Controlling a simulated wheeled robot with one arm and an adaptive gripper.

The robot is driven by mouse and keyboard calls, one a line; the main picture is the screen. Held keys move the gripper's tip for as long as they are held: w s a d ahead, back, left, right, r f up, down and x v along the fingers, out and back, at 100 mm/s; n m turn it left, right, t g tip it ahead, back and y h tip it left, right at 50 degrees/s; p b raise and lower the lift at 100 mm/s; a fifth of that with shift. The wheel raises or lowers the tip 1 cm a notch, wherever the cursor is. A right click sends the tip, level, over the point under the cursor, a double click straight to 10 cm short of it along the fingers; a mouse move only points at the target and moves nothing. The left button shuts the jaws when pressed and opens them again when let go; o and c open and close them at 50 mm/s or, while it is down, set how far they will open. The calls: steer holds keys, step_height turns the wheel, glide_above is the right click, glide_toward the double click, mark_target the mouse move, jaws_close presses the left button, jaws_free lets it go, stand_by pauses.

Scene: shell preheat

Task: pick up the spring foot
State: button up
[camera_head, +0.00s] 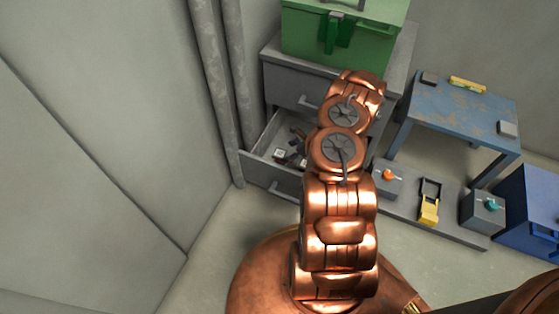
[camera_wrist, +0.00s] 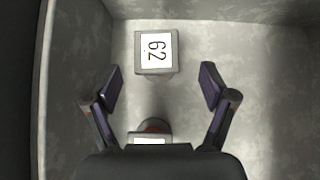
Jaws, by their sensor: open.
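My gripper (camera_wrist: 160,84) is open inside the open drawer, its two fingers wide apart with nothing between the tips. In the wrist view a grey block (camera_wrist: 142,66) with a white label, sideways digits that look like "62", lies on the drawer floor just ahead of the fingertips. A second object (camera_wrist: 150,138) with a white label and a reddish-brown part lies nearer, partly hidden by my gripper's body. I cannot tell which of them is the spring foot. In the head view my arm hides the gripper; small labelled items (camera_head: 280,155) show in the drawer.
The drawer (camera_head: 262,152) has walls close around my gripper, and its grey cabinet (camera_head: 290,78) carries a green box (camera_head: 350,45). To the right are a blue table (camera_head: 460,105) and a low grey platform (camera_head: 400,205) with switch boxes and a yellow item.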

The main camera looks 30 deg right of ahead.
mark_target(283, 154)
steer(key=b+x, duration=0.1)
steer(key=x, duration=0.3)
steer(key=shift+a+f+b, duration=0.15)
steer(key=shift+a+b, duration=0.1)
steer(key=shift+b, duration=0.15)
steer(key=shift+w+a+f, duration=0.2)
steer(key=shift+w+f, duration=0.1)
steer(key=shift+w, duration=0.05)
steer(key=shift+c, duration=0.3)
steer(key=c, duration=1.5)
